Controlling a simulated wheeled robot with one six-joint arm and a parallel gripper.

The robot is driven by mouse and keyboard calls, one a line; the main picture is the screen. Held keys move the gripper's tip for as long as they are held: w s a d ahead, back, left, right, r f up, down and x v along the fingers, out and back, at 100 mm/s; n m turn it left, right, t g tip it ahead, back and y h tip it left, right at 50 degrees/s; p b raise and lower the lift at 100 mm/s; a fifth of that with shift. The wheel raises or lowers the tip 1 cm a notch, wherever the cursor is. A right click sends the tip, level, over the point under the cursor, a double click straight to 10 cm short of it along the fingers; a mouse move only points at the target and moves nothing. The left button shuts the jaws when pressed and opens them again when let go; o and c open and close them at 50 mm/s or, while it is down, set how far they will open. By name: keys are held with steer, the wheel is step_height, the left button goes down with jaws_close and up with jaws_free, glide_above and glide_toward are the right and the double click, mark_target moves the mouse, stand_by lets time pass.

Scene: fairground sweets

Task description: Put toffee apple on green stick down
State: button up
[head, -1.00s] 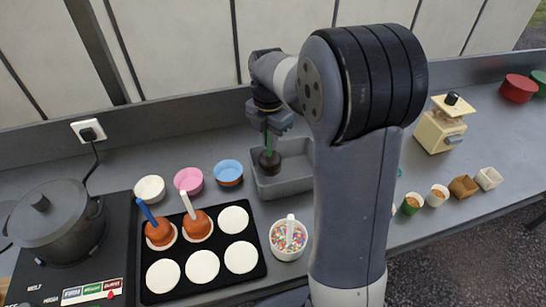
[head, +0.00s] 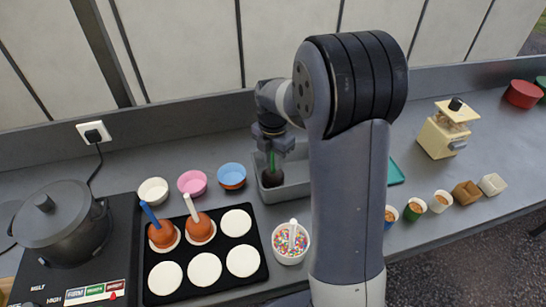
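The toffee apple on the green stick (head: 271,177) is dark brown and hangs stick-up under my gripper (head: 272,150). My gripper is shut on the green stick, with the fingers pointing down. The apple is at the left end of the grey bin (head: 306,189); I cannot tell whether it touches the bin floor. My arm hides the bin's right part. A black tray (head: 215,268) with white paper discs stands to the left. On its back row are two orange-brown toffee apples, one on a blue stick (head: 161,231) and one on a white stick (head: 200,225).
A sprinkle cup (head: 290,248) stands in front of the bin. White (head: 153,191), pink (head: 192,183) and blue (head: 232,175) bowls sit behind the tray. A dark pot (head: 60,225) is on the hob at far left.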

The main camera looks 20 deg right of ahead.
steer(key=shift+o, duration=0.9)
steer(key=shift+w+r, duration=0.1)
steer(key=shift+r, duration=0.5)
step_height(320, 180, up, 11)
steer(key=shift+r, duration=0.1)
